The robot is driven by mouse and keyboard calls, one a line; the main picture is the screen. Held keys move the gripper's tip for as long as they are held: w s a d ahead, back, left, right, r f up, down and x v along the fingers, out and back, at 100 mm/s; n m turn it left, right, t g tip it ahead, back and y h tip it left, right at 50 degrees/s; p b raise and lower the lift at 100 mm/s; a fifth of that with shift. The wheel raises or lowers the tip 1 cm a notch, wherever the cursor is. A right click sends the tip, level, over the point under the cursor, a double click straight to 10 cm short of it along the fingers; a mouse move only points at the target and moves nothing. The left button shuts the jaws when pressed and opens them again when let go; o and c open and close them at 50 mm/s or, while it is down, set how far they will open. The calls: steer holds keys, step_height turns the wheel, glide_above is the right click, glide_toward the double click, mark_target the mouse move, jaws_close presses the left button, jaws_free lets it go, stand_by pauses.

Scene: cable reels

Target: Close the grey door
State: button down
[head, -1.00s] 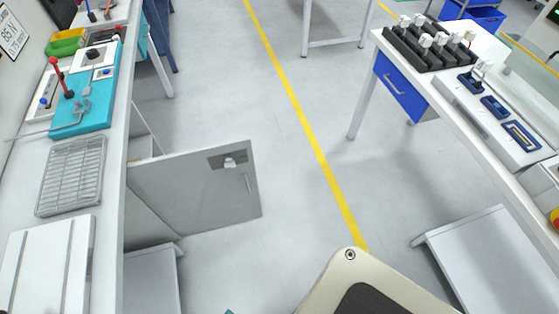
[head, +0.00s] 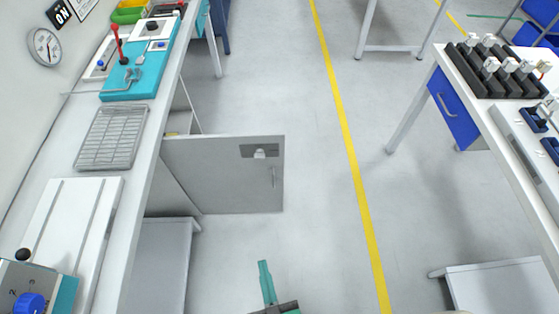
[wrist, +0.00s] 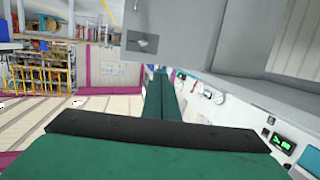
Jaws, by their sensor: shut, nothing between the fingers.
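The grey door (head: 225,185) stands wide open from the cabinet under the left workbench, sticking out over the floor. It has a dark recess with a light latch piece (head: 259,153) near its top and a slim vertical handle near its free edge. My gripper (head: 263,266) shows at the bottom of the head view, shut and empty, in front of the door and apart from it. In the wrist view the shut green fingers (wrist: 162,80) point forward, and a grey panel with a recess (wrist: 143,41), apparently the door, is beyond and above them.
The left workbench (head: 135,205) carries a wire rack (head: 112,138), a teal fixture (head: 140,80) and a control box with a blue knob (head: 30,303). A right bench (head: 475,120) holds black blocks. The floor between, with a yellow line (head: 350,160), is clear.

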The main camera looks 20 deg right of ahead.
steer(key=w+d+f+m+h, duration=0.1)
steer(key=w+d+f, duration=0.1)
steer(key=w+f, duration=0.3)
steer(key=w+d+f+h, duration=0.1)
steer(key=w+d+f, duration=0.15)
steer(key=w, duration=0.45)
steer(key=m+t+h, duration=0.1)
steer(key=m+h, duration=0.1)
glide_toward(275, 153)
steer(key=x, duration=0.6)
steer(key=shift+w+d+f, duration=0.2)
steer(key=shift+f, duration=0.05)
